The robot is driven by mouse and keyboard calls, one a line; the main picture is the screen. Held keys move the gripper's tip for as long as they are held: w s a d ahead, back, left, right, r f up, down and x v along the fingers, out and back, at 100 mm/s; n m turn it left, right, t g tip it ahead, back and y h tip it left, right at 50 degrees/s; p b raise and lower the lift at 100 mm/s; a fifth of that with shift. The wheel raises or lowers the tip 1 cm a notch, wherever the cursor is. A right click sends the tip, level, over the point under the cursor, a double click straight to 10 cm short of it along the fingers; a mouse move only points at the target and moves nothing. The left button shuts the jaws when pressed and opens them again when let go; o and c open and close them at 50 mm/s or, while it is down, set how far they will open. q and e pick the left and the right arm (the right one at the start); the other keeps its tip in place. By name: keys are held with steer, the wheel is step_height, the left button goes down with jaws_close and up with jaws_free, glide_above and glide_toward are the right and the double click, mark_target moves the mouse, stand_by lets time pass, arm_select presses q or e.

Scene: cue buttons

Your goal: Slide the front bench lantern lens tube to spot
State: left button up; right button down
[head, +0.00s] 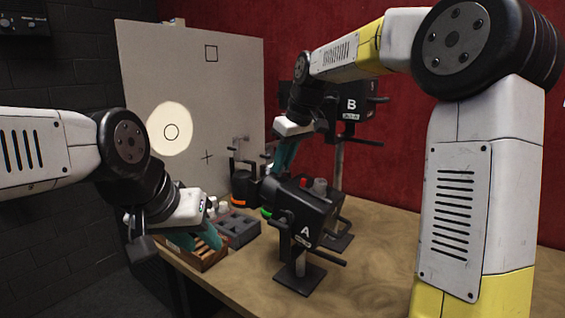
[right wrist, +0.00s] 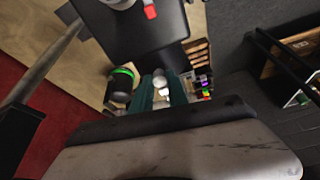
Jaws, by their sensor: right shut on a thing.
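The front bench lantern (head: 304,212), a black box marked A, stands on a post and foot plate on the wooden bench. It also shows in the right wrist view (right wrist: 130,32). Its lens tube is mostly hidden in the head view. My right gripper (head: 281,160) reaches down beyond lantern A; its teal fingers (right wrist: 162,92) are shut at the lantern's front end, with a pale rounded piece between them. A bright round spot (head: 182,116) with a small ring mark lies on the grey board (head: 235,100). My left gripper (head: 204,240) is low over a wooden tray, its opening unclear.
Lantern B (head: 350,104) stands behind on a taller post. A black pot (head: 244,190) stands near the board. The wooden tray (head: 212,262) and a grey compartment tray (head: 240,230) sit at the bench's left edge.

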steer(key=shift+w+a+r, duration=0.2)
steer(key=shift+w+a, duration=0.2)
steer(key=shift+a, duration=0.1)
steer(key=shift+w+a+r, duration=0.2)
steer(key=shift+w+a, duration=0.15)
steer(key=shift+a, duration=0.15)
steer(key=c, duration=1.3)
jaws_free()
steer(key=shift+a, duration=0.1)
steer(key=v, duration=0.7)
steer(key=shift+s+r, duration=0.15)
steer(key=shift+r, duration=0.15)
steer(key=shift+s+d, duration=0.1)
steer(key=shift+d, duration=0.15)
